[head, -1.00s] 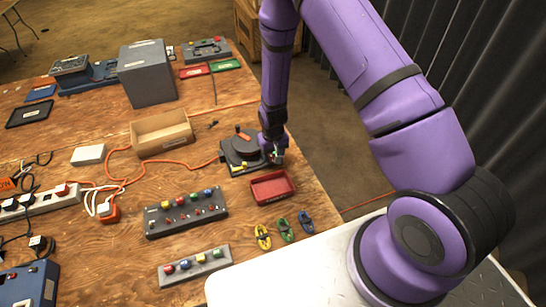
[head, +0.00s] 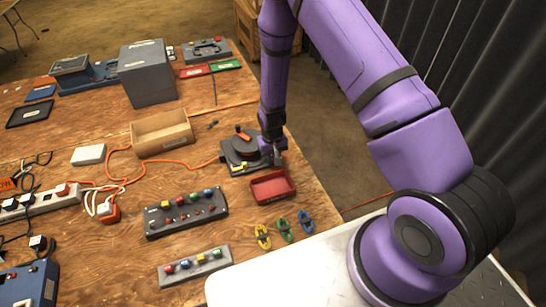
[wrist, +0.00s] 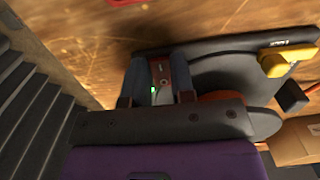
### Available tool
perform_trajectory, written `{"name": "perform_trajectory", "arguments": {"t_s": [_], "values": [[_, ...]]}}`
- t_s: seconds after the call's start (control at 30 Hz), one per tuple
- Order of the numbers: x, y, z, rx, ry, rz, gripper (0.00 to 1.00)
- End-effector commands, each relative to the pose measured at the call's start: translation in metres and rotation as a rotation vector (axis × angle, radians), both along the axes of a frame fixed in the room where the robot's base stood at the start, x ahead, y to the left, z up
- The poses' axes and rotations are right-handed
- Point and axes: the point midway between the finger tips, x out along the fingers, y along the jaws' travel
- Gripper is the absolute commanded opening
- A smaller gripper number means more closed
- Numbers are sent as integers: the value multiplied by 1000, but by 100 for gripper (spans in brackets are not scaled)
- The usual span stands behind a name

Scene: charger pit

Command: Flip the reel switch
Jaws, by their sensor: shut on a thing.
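The dark grey cable reel (head: 236,150) sits near the table's right edge, with an orange cable running left from it. It carries an orange handle on top and a yellow part at its front. In the wrist view the reel's dark base (wrist: 222,62) fills the upper right. My gripper (head: 277,156) is at the reel's right side. In the wrist view my gripper (wrist: 160,82) has its two dark fingers on either side of the small reddish-brown reel switch (wrist: 180,72), and is shut on it. A small green light shows between the fingers. The switch's exact position is partly hidden.
A red tray (head: 272,187) lies just in front of the reel. A wooden box (head: 161,139) stands to its left. Button panels (head: 186,212) and coloured clips (head: 284,229) lie nearer. The table edge and dark curtain are to the right.

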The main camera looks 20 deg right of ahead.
Motion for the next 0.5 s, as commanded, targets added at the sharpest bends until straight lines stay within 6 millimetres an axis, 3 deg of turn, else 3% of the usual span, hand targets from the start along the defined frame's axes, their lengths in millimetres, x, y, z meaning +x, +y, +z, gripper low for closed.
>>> {"name": "perform_trajectory", "arguments": {"t_s": [0.5], "values": [[5, 0, 2, 0, 215, 0, 0]]}}
